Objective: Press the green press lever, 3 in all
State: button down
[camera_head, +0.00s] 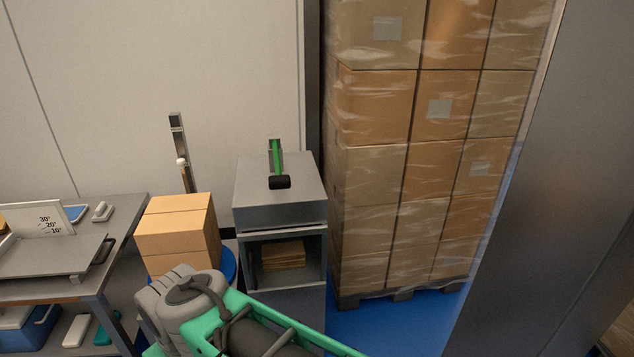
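The green press lever (277,157) stands on top of a grey metal cabinet (264,211) in the middle of the view. Its green bar runs from an upright bracket at the back to a black grip (280,182) at the front. The grip appears above the cabinet top; I cannot tell the exact gap. My green and grey arm crosses the bottom of the view, in front of the cabinet's lower part. My gripper is not in view. Nothing of mine is seen touching the lever.
Shrink-wrapped cartons (375,173) stand on a pallet to the right. Stacked cardboard boxes (176,226) stand left of the cabinet, beside a metal post (187,178). A metal workbench (122,218) is at far left. A grey pillar (535,215) fills the right side. Blue floor (405,325) shows before the pallet.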

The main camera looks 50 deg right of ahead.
aim_at(279, 181)
jog(key=z, duration=1.3)
